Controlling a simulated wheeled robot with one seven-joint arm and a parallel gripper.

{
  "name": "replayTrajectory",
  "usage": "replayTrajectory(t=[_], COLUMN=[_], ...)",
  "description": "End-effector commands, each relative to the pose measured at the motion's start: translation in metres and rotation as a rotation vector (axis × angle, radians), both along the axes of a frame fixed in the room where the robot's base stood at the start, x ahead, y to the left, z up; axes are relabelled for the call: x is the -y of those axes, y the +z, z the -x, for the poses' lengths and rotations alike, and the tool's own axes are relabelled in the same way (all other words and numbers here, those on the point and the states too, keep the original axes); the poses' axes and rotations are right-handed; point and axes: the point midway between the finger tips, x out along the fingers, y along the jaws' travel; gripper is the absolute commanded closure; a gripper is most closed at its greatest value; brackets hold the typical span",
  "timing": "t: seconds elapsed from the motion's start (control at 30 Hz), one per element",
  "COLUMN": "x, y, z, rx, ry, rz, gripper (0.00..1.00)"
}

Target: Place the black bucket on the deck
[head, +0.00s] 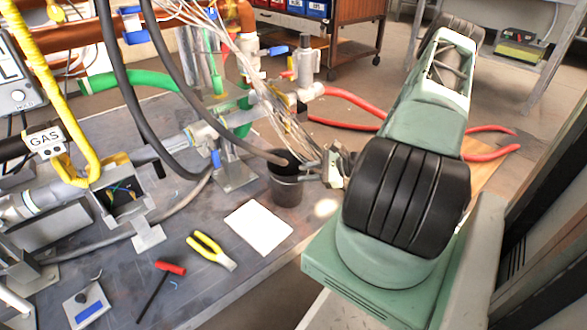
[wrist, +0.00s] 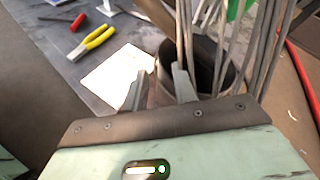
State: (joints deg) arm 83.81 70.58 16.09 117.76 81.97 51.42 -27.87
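The black bucket (head: 286,187) stands upright near the right edge of the dark grey deck (head: 190,215) in the head view. Hoses and wires pass over its mouth. My gripper (head: 316,168) is at the bucket's right side, near its rim. In the wrist view my gripper (wrist: 158,84) has its two fingers apart, with the near side of the bucket (wrist: 208,62) showing between and behind them. The right finger overlaps the bucket's opening. Whether either finger touches the bucket cannot be told.
Pipes and a valve stand (head: 235,174) crowd the bucket's left.

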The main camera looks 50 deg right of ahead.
Motion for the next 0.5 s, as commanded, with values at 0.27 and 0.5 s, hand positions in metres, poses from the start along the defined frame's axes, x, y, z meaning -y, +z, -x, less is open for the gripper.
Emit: replayTrajectory(t=[0.27,0.5], x=[0.017,0.02], y=[0.019,0.02], z=[0.038,0.046], rx=[-0.001,0.0], ry=[-0.002,0.001], rz=[0.0,-0.001], gripper=[0.73,0.73])
